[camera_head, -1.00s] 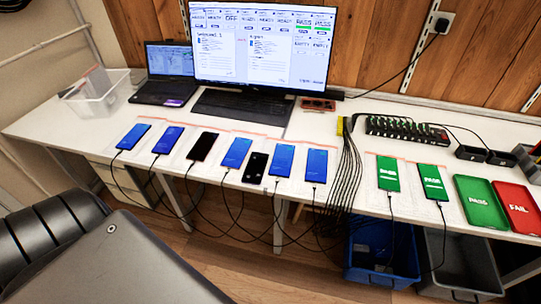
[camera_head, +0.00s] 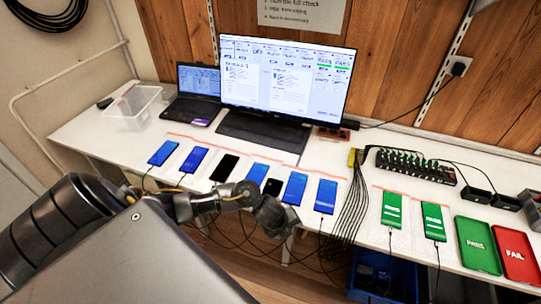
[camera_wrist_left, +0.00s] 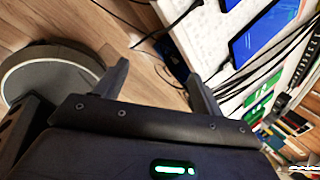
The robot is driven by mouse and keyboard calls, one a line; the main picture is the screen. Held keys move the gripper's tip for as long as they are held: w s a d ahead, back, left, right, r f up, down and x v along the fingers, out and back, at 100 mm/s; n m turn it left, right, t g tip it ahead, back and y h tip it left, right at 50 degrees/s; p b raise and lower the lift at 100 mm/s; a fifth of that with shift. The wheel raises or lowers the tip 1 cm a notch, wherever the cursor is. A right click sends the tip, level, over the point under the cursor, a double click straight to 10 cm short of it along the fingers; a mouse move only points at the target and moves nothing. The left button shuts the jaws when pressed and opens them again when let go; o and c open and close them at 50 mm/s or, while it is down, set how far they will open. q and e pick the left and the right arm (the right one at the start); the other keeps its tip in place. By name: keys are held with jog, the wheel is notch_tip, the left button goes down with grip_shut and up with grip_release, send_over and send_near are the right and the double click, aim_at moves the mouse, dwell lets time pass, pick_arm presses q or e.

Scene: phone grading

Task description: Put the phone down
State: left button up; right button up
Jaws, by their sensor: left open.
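Several phones lie in a row along the white table (camera_head: 350,175), with cables at their near ends. Two green-screened phones (camera_head: 391,210) lie further right. My left gripper (camera_head: 270,215) is in front of the table's near edge, by the small black phone, partly covering the row. In the left wrist view its fingers (camera_wrist_left: 157,75) are apart with nothing held. The frames do not show which phone is meant. My right gripper is not in view.
A green PASS tray (camera_head: 478,245) and red FAIL tray (camera_head: 517,255) are at the right. A clear bin (camera_head: 133,107), laptop (camera_head: 198,95) and monitor (camera_head: 285,80) stand at the back. Hanging cables (camera_head: 350,215) and a blue crate (camera_head: 382,272) are near the front edge.

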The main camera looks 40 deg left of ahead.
pick_arm(q)
jog(key=w+a+r+m+y+p, duration=0.2)
jog(key=a+r+m+y, duration=0.1)
jog(key=a+r+m, duration=0.75)
jog(key=n+b, duration=0.2)
jog(key=n, duration=0.1)
send_near(271, 194)
jog(key=shift+s+d+f+m, duration=0.15)
jog(key=shift+s+f, duration=0.2)
jog(key=shift+s, duration=0.15)
jog(key=shift+s+d+f+m, duration=0.1)
jog(key=shift+s+d+f, duration=0.05)
jog(key=shift+s+f, duration=0.25)
jog(key=shift+b+x, duration=0.35)
jog(key=shift+x, duration=2.55)
jog(key=shift+w+r, duration=0.1)
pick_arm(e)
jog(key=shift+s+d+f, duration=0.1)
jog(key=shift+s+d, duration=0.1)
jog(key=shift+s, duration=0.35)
pick_arm(q)
jog(key=c, duration=0.8)
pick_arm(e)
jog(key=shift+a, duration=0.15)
pick_arm(q)
jog(key=shift+r, duration=0.15)
